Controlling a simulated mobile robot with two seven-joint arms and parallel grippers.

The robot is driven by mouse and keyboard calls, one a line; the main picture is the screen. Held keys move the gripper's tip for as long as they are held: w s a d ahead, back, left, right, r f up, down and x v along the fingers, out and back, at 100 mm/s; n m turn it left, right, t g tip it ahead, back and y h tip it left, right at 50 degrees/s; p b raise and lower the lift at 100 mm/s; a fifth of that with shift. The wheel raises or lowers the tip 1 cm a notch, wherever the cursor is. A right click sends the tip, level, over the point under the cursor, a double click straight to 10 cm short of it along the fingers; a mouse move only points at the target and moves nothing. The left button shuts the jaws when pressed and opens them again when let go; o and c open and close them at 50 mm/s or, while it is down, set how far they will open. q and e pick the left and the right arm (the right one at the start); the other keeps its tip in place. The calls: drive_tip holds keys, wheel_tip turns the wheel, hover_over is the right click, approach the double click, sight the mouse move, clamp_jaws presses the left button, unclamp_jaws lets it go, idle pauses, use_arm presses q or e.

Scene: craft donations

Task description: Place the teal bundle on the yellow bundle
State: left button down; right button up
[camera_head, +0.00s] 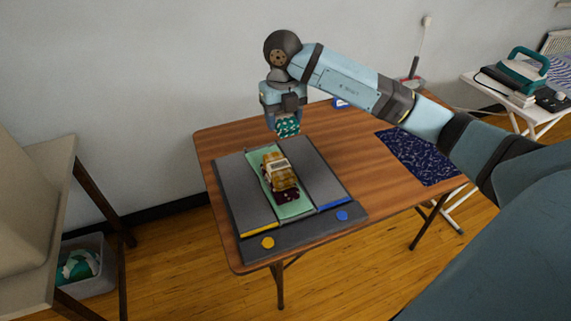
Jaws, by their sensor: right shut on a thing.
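My right gripper (285,117) is shut on the teal bundle (288,128), which has a light pattern. It holds the bundle over the back part of the table, behind the yellow bundle and apart from it. The yellow bundle (271,158) has a pale band around its middle. It sits on the green strip of a grey mat. A dark maroon bundle (291,197) shows at its front edge, seemingly under it. My left gripper is not in view.
The grey mat (234,184) lies on a wooden table (370,195), with a yellow disc (268,242) and a blue disc (342,215) at its front. A dark blue patterned cloth (417,155) lies at the right. Bare wood separates mat and cloth.

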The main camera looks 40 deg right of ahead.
sight(284, 173)
wheel_tip(284, 173, down, 16)
idle(0.4)
drive_tip(key=shift+f+b, duration=0.15)
drive_tip(key=shift+b, duration=0.15)
drive_tip(key=o, duration=0.9)
